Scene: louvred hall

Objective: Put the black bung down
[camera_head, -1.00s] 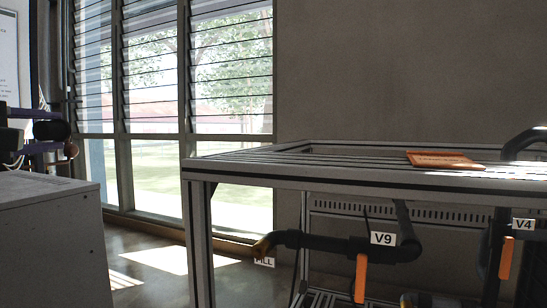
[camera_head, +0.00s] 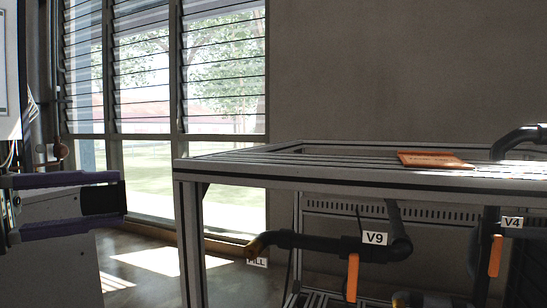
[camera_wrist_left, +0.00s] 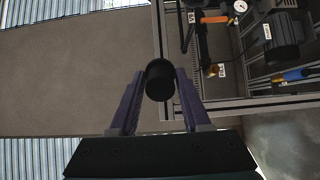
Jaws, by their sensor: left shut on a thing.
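My left gripper (camera_head: 114,197) comes in from the left edge of the head view, with purple fingers one above the other. It is shut on the black bung (camera_head: 100,200), a short dark cylinder held between the fingertips. The bung is in the air, in front of a grey cabinet and apart from the metal-framed rig. In the left wrist view the bung (camera_wrist_left: 159,82) sits between the two fingertips, its round end showing, with part of the rig beyond it. My right gripper is in neither view.
The rig's frame top (camera_head: 330,172) carries an orange plate (camera_head: 432,160). Below are black pipes with a V9 label (camera_head: 374,239), a V4 label (camera_head: 512,222) and orange handles (camera_head: 352,277). The grey cabinet (camera_head: 60,262) stands at left. Open floor lies between cabinet and rig.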

